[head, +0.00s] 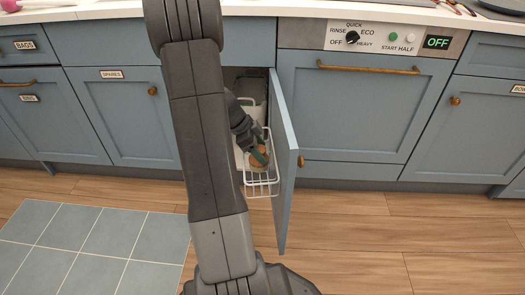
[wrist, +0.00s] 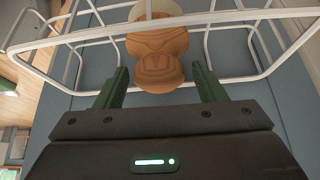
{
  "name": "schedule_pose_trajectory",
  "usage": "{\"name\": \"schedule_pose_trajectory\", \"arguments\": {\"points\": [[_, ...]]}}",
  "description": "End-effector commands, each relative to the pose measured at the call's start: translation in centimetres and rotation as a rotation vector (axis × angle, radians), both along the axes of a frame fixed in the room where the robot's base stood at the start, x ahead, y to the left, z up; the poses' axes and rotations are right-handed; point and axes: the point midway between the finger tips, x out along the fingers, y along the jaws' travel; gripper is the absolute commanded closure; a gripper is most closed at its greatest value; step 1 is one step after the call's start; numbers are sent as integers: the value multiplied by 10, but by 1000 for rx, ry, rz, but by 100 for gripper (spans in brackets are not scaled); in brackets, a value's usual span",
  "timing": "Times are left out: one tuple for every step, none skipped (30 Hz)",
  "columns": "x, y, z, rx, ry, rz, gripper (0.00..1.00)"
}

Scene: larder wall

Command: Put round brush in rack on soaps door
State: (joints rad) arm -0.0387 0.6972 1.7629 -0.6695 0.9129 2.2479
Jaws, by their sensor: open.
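The round brush (wrist: 160,60) shows in the wrist view with a brown wooden body and a pale part at its top end. It is in the white wire rack (wrist: 222,80). In the head view the rack (head: 262,182) hangs on the inner side of the open soaps door (head: 284,165), and the brush (head: 259,158) shows as a small brown patch in it. My gripper (wrist: 160,85) is open, its green fingers apart on either side of the brush's near end. It also shows at the rack in the head view (head: 262,160). My arm hides part of the cupboard.
The open door stands out into the room, with the dishwasher (head: 345,110) to its right. The spares door (head: 130,115) on the left is shut. Pale containers (head: 250,112) stand inside the open cupboard. The wooden floor (head: 370,225) in front is clear, with a tiled mat (head: 90,245) at left.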

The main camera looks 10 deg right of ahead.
Motion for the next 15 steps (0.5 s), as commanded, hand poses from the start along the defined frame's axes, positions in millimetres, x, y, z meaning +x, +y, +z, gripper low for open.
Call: {"name": "schedule_pose_trajectory", "arguments": {"points": [[2, 7, 15, 0, -2, 4, 36], [2, 10, 22, -1, -4, 3, 36], [3, 15, 30, 0, -3, 3, 36], [4, 18, 36, -1, -4, 3, 36], [4, 22, 41, -1, -3, 4, 36], [5, 26, 49, 0, -3, 3, 36], [5, 29, 54, 0, -4, 3, 36], [6, 32, 59, 0, -2, 4, 36], [6, 36, 65, 0, -2, 4, 36], [6, 38, 69, 0, -2, 3, 36], [7, 40, 73, -1, -1, 3, 36], [7, 43, 77, 0, -1, 3, 36], [8, 45, 80, 0, -2, 2, 36], [8, 46, 82, 0, -1, 2, 36], [8, 47, 84, -1, 0, 1, 36]]}}
